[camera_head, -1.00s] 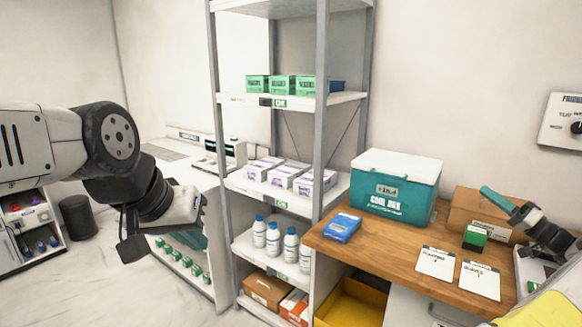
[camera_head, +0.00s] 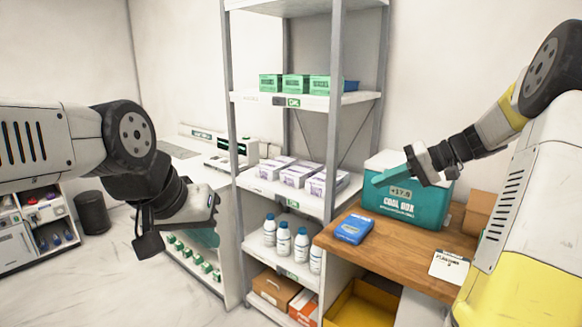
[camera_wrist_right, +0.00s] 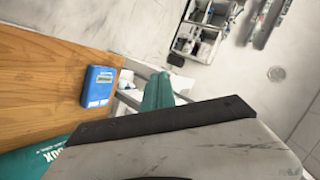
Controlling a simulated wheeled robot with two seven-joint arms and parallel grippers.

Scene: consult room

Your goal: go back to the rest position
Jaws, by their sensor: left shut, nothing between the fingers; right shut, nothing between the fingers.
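My left gripper (camera_head: 212,205) is at the left of the head view, in front of the white counter beside the shelf rack. It is shut and holds nothing. My right gripper (camera_head: 392,175) is in front of the teal cool box (camera_head: 408,206), above the wooden table. Its teal fingers are shut and empty; they also show in the right wrist view (camera_wrist_right: 158,92). In that view the wooden table and a blue box lie to the left of the fingers. The right arm hides part of the table and the cool box lid.
A metal shelf rack (camera_head: 333,103) holds green boxes, white-purple boxes and white bottles. The blue box (camera_head: 353,228) lies on the wooden table (camera_head: 392,252) beside the cool box. A cardboard box (camera_head: 478,211) stands at the right. A yellow bin (camera_head: 358,305) is below the table.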

